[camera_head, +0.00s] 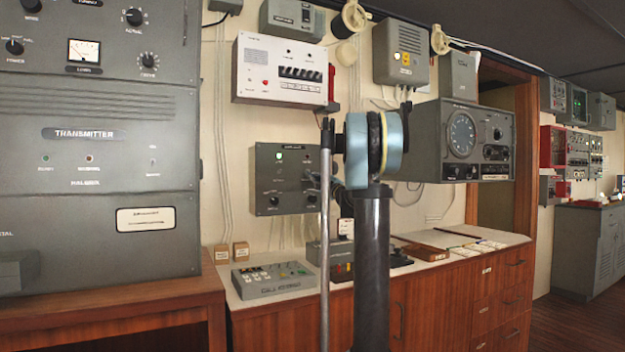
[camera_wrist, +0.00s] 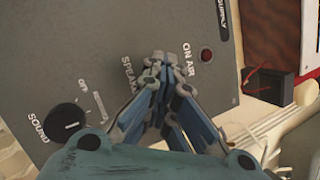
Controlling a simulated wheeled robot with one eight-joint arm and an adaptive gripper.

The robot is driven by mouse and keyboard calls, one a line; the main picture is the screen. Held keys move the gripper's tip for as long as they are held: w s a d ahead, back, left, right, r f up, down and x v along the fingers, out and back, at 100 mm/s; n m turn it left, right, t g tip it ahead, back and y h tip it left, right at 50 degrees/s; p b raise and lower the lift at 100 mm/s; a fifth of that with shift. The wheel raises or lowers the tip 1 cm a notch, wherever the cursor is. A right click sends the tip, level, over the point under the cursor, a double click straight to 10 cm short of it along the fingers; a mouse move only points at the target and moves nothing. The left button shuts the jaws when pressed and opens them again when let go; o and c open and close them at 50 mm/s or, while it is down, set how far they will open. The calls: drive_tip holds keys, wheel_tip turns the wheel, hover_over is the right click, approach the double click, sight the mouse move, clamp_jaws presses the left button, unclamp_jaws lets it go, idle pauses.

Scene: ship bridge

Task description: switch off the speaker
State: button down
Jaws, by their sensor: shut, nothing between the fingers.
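The grey wall unit (camera_head: 268,180) with a lit green lamp hangs left of my arm in the head view. In the wrist view the same kind of grey panel (camera_wrist: 60,55) fills the left and middle. It carries a partly covered "SPEAKER" label (camera_wrist: 127,73), an "OFF" mark (camera_wrist: 83,85) and a slim pale bar (camera_wrist: 100,107) beside it, perhaps the switch lever. My gripper (camera_wrist: 160,68) is shut and empty, its tips over or close to the panel, right of the label and the bar. Whether it touches is unclear. In the head view my arm mostly hides the gripper.
A black "SOUND" knob (camera_wrist: 68,121) and a dark red "ON AIR" lamp (camera_wrist: 207,55) flank my gripper. A white switch box (camera_head: 280,68) with a red handset is above. The wooden counter (camera_head: 265,320) bears a grey keypad console (camera_head: 272,280). A radio set (camera_head: 465,140) hangs at right.

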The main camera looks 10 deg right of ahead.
drive_tip(key=shift+d, duration=0.15)
drive_tip(key=c, duration=1.8)
unclamp_jaws()
drive_tip(key=shift+o, duration=0.2)
drive_tip(key=v, duration=1.1)
drive_tip(key=shift+s+d+f, duration=0.15)
drive_tip(key=shift+s+f, duration=0.1)
drive_tip(key=shift+s, duration=0.05)
